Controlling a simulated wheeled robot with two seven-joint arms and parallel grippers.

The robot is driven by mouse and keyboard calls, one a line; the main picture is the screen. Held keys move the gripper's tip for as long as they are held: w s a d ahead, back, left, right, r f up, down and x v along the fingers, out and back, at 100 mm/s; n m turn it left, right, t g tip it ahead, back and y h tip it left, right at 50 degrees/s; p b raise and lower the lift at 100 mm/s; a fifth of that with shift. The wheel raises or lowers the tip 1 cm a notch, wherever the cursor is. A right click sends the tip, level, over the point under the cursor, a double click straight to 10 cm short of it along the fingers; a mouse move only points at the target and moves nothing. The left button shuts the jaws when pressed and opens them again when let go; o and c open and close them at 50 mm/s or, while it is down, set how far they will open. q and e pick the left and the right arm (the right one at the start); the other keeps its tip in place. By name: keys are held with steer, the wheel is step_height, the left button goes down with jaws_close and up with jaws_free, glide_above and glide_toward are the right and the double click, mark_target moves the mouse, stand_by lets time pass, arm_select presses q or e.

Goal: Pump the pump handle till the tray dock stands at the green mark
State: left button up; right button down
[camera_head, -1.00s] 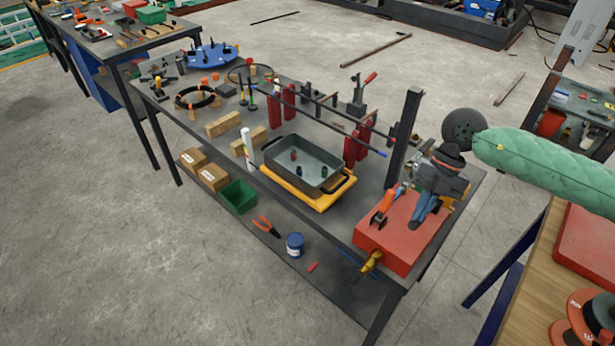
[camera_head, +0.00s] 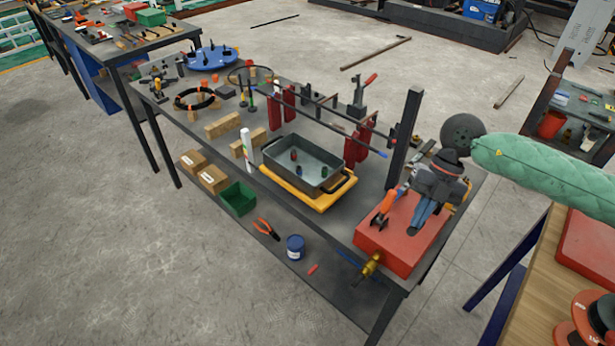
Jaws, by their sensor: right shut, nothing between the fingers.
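The yellow tray dock (camera_head: 313,200) stands at the front edge of the long grey bench with a grey metal tray (camera_head: 283,168) on it. Small red, green and dark items lie in the tray. A white upright post (camera_head: 246,148) stands left of the dock; I cannot make out the green mark. The red pump box (camera_head: 385,245) sits at the bench's right end, with an orange lever (camera_head: 388,204), apparently the pump handle, above it. My right gripper (camera_head: 417,226) is shut and empty over the box, right of the lever; I cannot tell whether they touch. My left gripper is out of view.
A dark upright post (camera_head: 403,138) stands behind the pump box. Red clamps (camera_head: 357,146) and long bars stand behind the tray. A brass fitting (camera_head: 371,265) juts from the box's front. A wooden-topped table (camera_head: 527,300) is at the lower right.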

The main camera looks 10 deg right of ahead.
steer(key=shift+s+a+f+b, duration=0.15)
steer(key=shift+f+b, duration=0.3)
steer(key=shift+f, duration=0.3)
steer(key=shift+s+a+f+b, duration=0.1)
steer(key=shift+a+f+b, duration=0.05)
steer(key=shift+f+b, duration=0.45)
steer(key=shift+f+b, duration=0.6)
steer(key=shift+f, duration=0.05)
steer(key=shift+r, duration=0.1)
steer(key=shift+s+a+r+p+v, duration=0.15)
steer(key=shift+p+v, duration=0.45)
steer(key=shift+v, duration=0.75)
steer(key=shift+s+a+r+p+v, duration=0.15)
steer(key=shift+p+v, duration=0.45)
steer(key=shift+v, duration=0.75)
steer(key=shift+s+a+p+v, duration=0.1)
steer(key=shift+p+v, duration=0.5)
steer(key=shift+v, duration=0.7)
